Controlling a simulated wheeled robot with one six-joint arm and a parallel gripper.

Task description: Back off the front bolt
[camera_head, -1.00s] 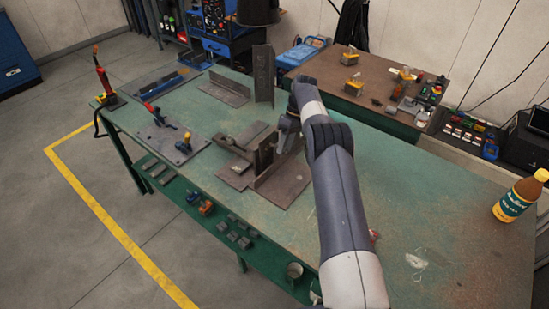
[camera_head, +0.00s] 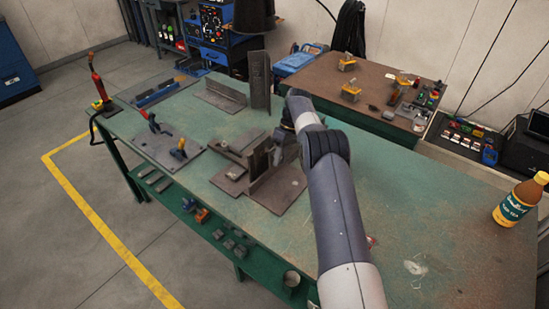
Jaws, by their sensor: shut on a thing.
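A brown steel fixture (camera_head: 279,188) with upright plates and flat base plates stands on the green table, left of my arm. My gripper (camera_head: 280,150) is at the fixture's upright plates, beside their right side. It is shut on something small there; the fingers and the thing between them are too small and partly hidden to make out. I cannot pick out the front bolt at this size.
A plate with clamps (camera_head: 165,147) and an angle piece (camera_head: 221,95) lie to the left. A brown table (camera_head: 375,85) stands behind.

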